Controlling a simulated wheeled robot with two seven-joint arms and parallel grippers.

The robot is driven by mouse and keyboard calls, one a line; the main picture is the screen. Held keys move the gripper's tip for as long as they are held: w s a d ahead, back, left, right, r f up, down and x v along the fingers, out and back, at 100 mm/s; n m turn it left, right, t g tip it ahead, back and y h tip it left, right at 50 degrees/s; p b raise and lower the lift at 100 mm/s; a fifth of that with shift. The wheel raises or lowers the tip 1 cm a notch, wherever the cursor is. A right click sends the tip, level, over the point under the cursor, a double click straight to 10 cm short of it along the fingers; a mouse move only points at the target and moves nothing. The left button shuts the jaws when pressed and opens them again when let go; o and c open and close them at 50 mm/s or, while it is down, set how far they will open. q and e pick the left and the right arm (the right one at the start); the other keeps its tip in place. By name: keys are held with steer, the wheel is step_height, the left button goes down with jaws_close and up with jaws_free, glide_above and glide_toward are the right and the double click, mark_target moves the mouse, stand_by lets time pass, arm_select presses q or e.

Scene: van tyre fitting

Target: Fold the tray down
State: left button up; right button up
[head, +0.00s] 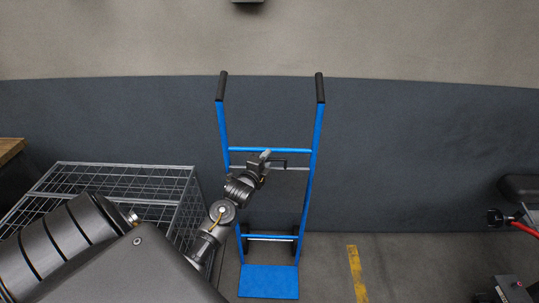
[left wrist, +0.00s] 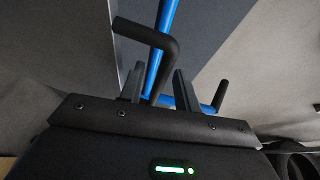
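A blue hand truck (head: 314,135) with two black grips stands upright by the dark wall. A blue plate (head: 268,282) at its foot is the only tray-like part I can make out; I cannot tell its tilt. My left gripper (head: 268,157) is between the truck's rails, by its upper crossbars. A small black bent handle (head: 279,164) is at its tip. In the left wrist view, my left gripper's fingers (left wrist: 158,90) are apart, with a black bent bar (left wrist: 160,45) running down between them. Contact is unclear. My right gripper is out of view.
A grey wire cage (head: 125,180) stands left of the truck, close to my left arm. A yellow floor stripe (head: 357,272) lies to the right, with clear floor around it. Dark equipment with a red bar (head: 525,229) is at the right edge.

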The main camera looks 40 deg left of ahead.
arm_select(q)
steer(key=shift+x, duration=1.1)
jaws_close()
